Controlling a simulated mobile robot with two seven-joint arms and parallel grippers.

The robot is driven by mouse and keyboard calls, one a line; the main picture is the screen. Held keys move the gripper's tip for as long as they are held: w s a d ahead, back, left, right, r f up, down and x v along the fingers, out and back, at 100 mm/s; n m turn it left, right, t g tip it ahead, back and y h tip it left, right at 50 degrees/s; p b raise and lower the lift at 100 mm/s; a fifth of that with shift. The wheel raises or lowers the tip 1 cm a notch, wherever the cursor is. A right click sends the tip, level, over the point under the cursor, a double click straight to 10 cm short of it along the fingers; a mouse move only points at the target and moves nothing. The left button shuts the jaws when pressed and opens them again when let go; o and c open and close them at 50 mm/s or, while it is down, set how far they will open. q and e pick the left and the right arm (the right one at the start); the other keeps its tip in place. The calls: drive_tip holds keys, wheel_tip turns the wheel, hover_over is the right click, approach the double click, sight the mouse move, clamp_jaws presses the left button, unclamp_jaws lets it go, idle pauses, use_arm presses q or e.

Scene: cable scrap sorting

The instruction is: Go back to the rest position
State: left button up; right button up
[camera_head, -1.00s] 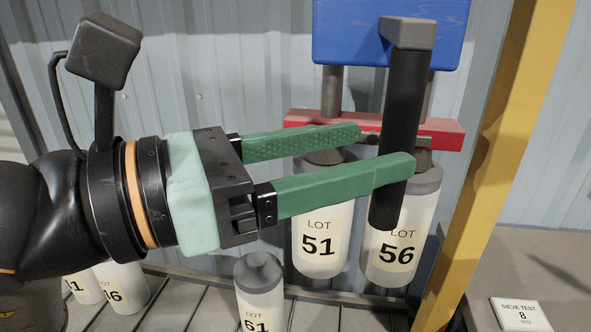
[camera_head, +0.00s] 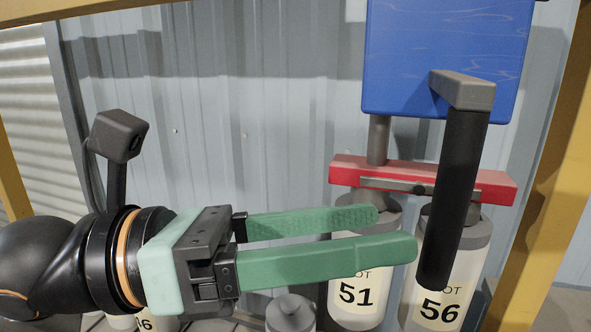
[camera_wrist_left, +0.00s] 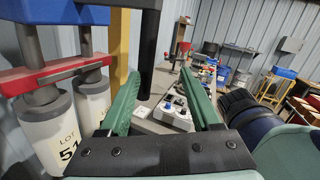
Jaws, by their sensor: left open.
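My left gripper (camera_head: 398,232) comes in from the left in the head view, with its green fingers apart and nothing between them. Its fingers pass in front of the bottle marked LOT 51 (camera_head: 354,298), and their tips end left of the black vertical handle (camera_head: 455,200). In the left wrist view my left gripper (camera_wrist_left: 160,105) also shows its two green fingers spread with a clear gap. My right gripper is not identifiable in these views.
A blue block (camera_head: 445,60) stands above a red bar (camera_head: 350,170) over the bottles LOT 51 and LOT 56 (camera_head: 437,308). A grey-capped bottle (camera_head: 290,314) stands below my gripper. A yellow post (camera_head: 545,190) rises at right. The wrist view shows benches and bins beyond.

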use_arm(q)
drive_tip(key=w+a+f+n+t+h+p, duration=0.25)
drive_tip(key=w+a+n+t, duration=0.3)
drive_tip(key=n, duration=0.55)
drive_tip(key=w+a+f+n+t+h+p, duration=0.1)
drive_tip(key=w+a+f+n+t, duration=0.25)
drive_tip(key=w+n+t, duration=0.6)
drive_tip(key=w+a+f+n+t+y, duration=0.2)
drive_tip(key=a+f+n+y, duration=0.1)
drive_tip(key=f+n+y, duration=0.5)
drive_tip(key=w+a+f+n+t+y, duration=0.15)
drive_tip(key=a+f+n+y, duration=0.4)
drive_tip(key=n, duration=0.55)
drive_tip(key=s+a+f+n+g+y+p, duration=0.1)
drive_tip(key=s+f+n+g+y, duration=0.15)
drive_tip(key=f, duration=0.75)
drive_tip(key=s+a+f+n+g+y+p, duration=0.1)
drive_tip(key=s+f+n+g+y, duration=0.15)
drive_tip(key=f, duration=0.75)
drive_tip(key=s+a+f+n+g+y, duration=0.1)
drive_tip(key=s+f+n+g, duration=0.3)
drive_tip(key=s+f, duration=1)
drive_tip(key=shift+s+a+f+g+y+p, duration=0.15)
drive_tip(key=shift+a+f+g+y+p, duration=0.25)
drive_tip(key=shift+f+g, duration=0.5)
drive_tip(key=shift+a, duration=0.1)
